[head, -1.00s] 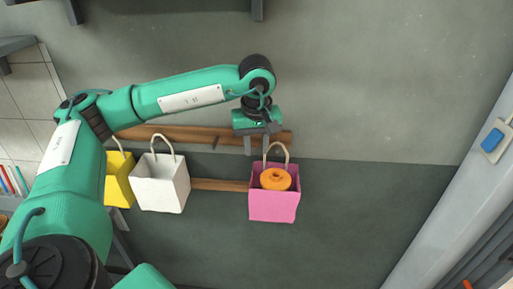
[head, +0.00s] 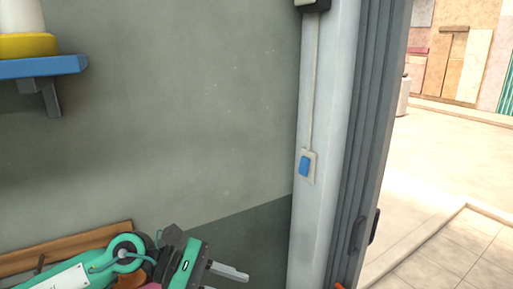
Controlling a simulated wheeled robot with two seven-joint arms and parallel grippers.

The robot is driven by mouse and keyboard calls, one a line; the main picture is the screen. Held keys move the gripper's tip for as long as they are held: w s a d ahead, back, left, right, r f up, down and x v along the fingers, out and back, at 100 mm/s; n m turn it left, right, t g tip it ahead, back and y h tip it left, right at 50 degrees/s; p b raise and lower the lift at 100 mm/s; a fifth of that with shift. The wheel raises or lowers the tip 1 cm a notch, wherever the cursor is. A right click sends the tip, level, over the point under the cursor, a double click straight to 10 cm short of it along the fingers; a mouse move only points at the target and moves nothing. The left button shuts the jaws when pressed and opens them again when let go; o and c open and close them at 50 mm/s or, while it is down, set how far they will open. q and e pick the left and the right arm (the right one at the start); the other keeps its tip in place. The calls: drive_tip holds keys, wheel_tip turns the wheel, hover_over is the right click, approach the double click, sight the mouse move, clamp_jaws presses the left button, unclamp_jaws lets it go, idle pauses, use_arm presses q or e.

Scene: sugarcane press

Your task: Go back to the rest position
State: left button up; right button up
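My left arm, green with a white label, shows at the bottom left of the head view. Its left gripper (head: 232,281) is at the bottom edge with two grey fingers apart and nothing between them. A sliver of the pink bag (head: 152,286) and a bit of the orange thing (head: 130,281) show behind the arm; most of both is hidden or cut off by the frame. My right gripper is not in view.
A wooden rail (head: 70,245) runs along the green-grey wall. A blue shelf (head: 40,67) with a yellow-and-white object is at the upper left. A pale post (head: 322,120) with a blue switch (head: 304,166) stands beside an open doorway onto a paved yard.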

use_arm(q)
drive_tip(key=d+r+n+t+h, duration=0.4)
drive_tip(key=r+n+h, duration=0.2)
drive_tip(key=n, duration=0.2)
drive_tip(key=w+a+n+t+y, duration=0.1)
drive_tip(key=w+a+n+t, duration=0.25)
drive_tip(key=n+t, duration=0.95)
drive_tip(key=a+f+n+y, duration=0.7)
drive_tip(key=f+n+y, duration=0.2)
drive_tip(key=n, duration=0.5)
drive_tip(key=a+f+n+y, duration=0.7)
drive_tip(key=f+n+y, duration=0.25)
drive_tip(key=n, duration=0.35)
drive_tip(key=s+a+f+n+g, duration=0.2)
drive_tip(key=s+f+n+g, duration=0.3)
drive_tip(key=s+f, duration=0.5)
drive_tip(key=s+a+f+n+g, duration=0.35)
drive_tip(key=s+f+g, duration=0.35)
drive_tip(key=s, duration=0.5)
wheel_tip(320, 180, down, 32)
drive_tip(key=s+d+g, duration=0.1)
drive_tip(key=g, duration=0.1)
drive_tip(key=s+a+f+g, duration=0.1)
drive_tip(key=s+a+f, duration=0.2)
drive_tip(key=s+f, duration=1.5)
drive_tip(key=shift+s+a+f, duration=0.2)
drive_tip(key=shift+s+f, duration=0.2)
drive_tip(key=shift+f, duration=0.05)
drive_tip(key=shift+y, duration=0.25)
